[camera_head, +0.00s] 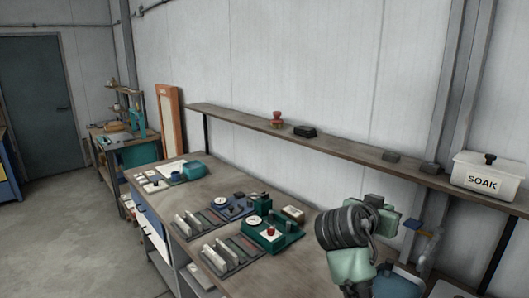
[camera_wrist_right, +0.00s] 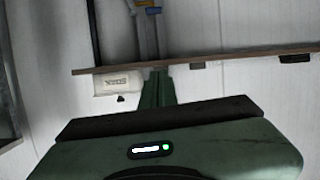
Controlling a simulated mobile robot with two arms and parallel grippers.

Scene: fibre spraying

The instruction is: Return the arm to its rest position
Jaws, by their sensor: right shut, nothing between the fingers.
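My right arm (camera_head: 352,262) stands raised at the lower right of the head view, with a black ribbed wrist in front of the bench. My right gripper shows in the wrist view (camera_wrist_right: 157,88), with its green fingers together and nothing between them. The fingers point toward the wall shelf and the box marked SOAK, which appear upside down there. In the head view the fingertips are hard to make out behind the wrist. My left gripper is in neither view.
The workbench (camera_head: 205,209) carries green and blue fixtures with dials and several slotted blocks. A wall shelf (camera_head: 345,143) runs above it, holding a red stamp (camera_head: 277,119), dark blocks and the white SOAK box (camera_head: 487,177). Open floor (camera_head: 75,230) lies at the left.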

